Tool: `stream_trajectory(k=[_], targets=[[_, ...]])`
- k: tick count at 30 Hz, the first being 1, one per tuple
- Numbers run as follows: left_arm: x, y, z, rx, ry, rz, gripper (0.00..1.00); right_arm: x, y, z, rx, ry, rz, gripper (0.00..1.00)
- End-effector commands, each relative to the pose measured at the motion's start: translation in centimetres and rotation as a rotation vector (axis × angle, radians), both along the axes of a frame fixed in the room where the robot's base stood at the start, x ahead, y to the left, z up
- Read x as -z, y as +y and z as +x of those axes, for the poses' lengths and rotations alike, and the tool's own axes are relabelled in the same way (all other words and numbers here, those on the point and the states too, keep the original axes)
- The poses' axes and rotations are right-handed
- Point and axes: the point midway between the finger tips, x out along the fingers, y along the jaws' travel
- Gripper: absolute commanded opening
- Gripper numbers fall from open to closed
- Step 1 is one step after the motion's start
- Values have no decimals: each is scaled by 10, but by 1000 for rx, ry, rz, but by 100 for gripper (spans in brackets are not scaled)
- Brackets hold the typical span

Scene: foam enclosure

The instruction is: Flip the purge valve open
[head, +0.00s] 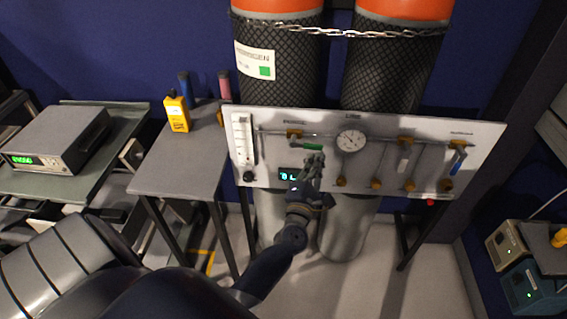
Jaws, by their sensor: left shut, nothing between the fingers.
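A pale valve panel (380,125) stands in front of two gas cylinders. The small labels are too blurred to tell which valve is the purge valve. My left gripper (316,157) is shut and empty, just below the green lever. I cannot tell if its fingertips touch the lever. My right gripper is not in view.
A round gauge (351,140) and a flow tube (243,137) sit on the panel. Chained, orange-topped cylinders (385,65) stand behind it. A side table (180,165) at left holds a yellow handheld meter (177,114). The floor right of my arm is clear.

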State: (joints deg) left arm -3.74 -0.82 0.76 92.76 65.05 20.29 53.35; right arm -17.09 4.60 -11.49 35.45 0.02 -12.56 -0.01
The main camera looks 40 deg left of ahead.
Motion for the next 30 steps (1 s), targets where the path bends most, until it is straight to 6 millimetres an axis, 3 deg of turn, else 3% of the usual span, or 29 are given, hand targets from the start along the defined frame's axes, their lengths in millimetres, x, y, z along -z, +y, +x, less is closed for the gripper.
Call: stream_trajectory(k=[5,18,24,30], targets=[[4,-6,-18,1,3,-1,0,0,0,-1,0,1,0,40],[14,-33,-93,1,4,0,0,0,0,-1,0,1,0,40],[15,-39,-109,1,2,0,0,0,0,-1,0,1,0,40],[15,-39,-111,0,0,0,0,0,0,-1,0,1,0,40]])
